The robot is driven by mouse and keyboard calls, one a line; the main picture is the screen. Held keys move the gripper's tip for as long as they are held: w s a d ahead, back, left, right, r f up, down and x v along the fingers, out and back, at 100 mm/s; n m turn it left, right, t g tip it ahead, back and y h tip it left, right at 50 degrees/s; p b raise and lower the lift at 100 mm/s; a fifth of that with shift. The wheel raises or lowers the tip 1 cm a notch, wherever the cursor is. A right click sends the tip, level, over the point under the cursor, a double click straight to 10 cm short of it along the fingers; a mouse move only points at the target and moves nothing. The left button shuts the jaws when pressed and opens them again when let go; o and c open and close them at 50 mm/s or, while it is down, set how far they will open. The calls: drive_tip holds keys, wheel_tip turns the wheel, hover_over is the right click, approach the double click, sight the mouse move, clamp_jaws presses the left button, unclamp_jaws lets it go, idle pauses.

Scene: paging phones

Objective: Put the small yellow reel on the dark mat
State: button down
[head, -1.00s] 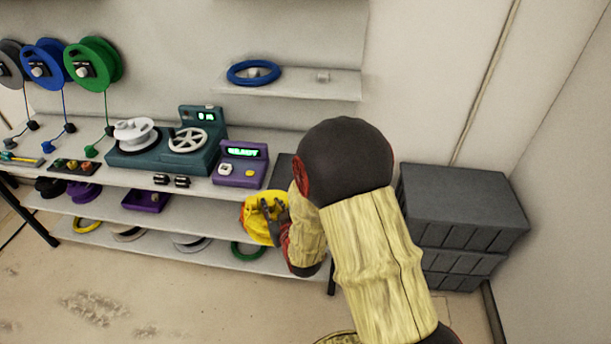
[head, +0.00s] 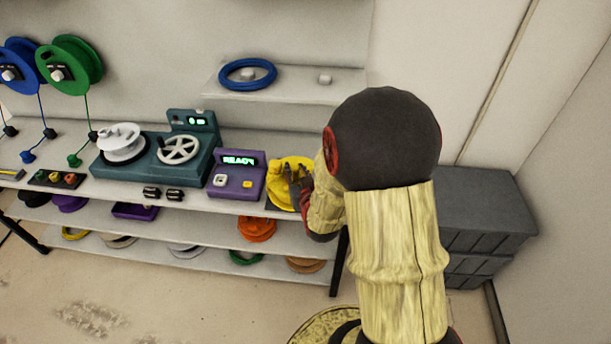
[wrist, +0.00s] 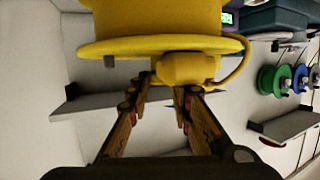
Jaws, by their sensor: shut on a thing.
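The small yellow reel (head: 281,186) is at the right end of the bench top, just right of the purple READY box. My gripper (head: 301,182) is shut on it from the right. In the wrist view the yellow reel (wrist: 150,22) fills the top, and my fingers (wrist: 166,92) close on its yellow block, beside a yellow strand.
The purple READY box (head: 237,177) stands close left of the reel. The teal machine (head: 155,150) with a white reel is further left. A shelf with a blue coil (head: 249,73) hangs above. An orange reel (head: 257,228) sits below. Dark crates (head: 487,215) are stacked at right.

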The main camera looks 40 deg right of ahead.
sight(297, 159)
drive_tip(key=w+d+f, duration=0.1)
drive_tip(key=w+d, duration=0.1)
drive_tip(key=w+d+f+b, duration=0.1)
drive_tip(key=w+d, duration=0.1)
drive_tip(key=w+d+f, duration=0.1)
drive_tip(key=w+d, duration=0.1)
drive_tip(key=shift+w+f, duration=0.15)
drive_tip(key=shift+f, duration=0.15)
drive_tip(key=w+d+f+b, duration=0.3)
drive_tip(key=w+d+f, duration=0.1)
drive_tip(key=f, duration=0.5)
drive_tip(key=shift+a+f, duration=0.1)
drive_tip(key=shift+f, duration=0.1)
drive_tip(key=c, duration=1.6)
unclamp_jaws()
